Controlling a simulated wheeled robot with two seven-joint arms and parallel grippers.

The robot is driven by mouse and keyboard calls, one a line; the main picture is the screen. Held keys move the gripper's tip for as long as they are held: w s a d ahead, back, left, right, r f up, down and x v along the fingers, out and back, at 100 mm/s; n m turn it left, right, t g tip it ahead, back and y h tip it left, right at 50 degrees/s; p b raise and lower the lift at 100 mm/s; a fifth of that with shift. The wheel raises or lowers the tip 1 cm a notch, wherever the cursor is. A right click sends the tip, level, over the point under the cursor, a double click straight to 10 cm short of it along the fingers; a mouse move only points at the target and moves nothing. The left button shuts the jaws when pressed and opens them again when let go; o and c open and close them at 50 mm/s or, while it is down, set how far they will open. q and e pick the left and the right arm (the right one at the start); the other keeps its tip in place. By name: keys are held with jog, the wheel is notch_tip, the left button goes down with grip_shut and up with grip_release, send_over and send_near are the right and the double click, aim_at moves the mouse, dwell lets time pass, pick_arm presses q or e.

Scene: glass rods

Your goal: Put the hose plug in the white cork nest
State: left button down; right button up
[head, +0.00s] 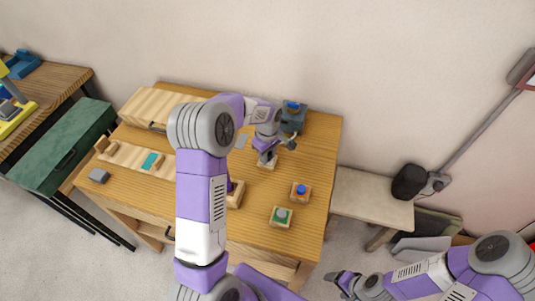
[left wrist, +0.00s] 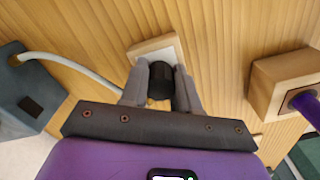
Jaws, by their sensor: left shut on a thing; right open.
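My left gripper (head: 264,156) is shut on the black hose plug (left wrist: 160,88), whose dark cylinder shows between the two grey fingers in the left wrist view. Right beyond the plug is the white cork nest (left wrist: 172,42), a pale wooden block with a white top. In the head view this nest (head: 268,166) is partly hidden under the gripper. The plug's far end overlaps the white top; I cannot tell whether it is inside or just above. My right gripper (head: 338,279) is open and empty, off the table at the lower right.
A white hose (left wrist: 70,64) runs from a blue-grey block (left wrist: 28,88) towards the left finger. A blue-topped nest (head: 301,191), a green-topped nest (head: 281,217) and a wooden block with a purple piece (head: 235,195) stand nearby. A wooden rack (head: 128,155) is at the left.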

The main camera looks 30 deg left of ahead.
pick_arm(q)
jog(key=c, duration=1.1)
grip_release()
jog(key=shift+f, duration=0.1)
notch_tip(320, 180, up, 11)
jog(key=p, duration=0.8)
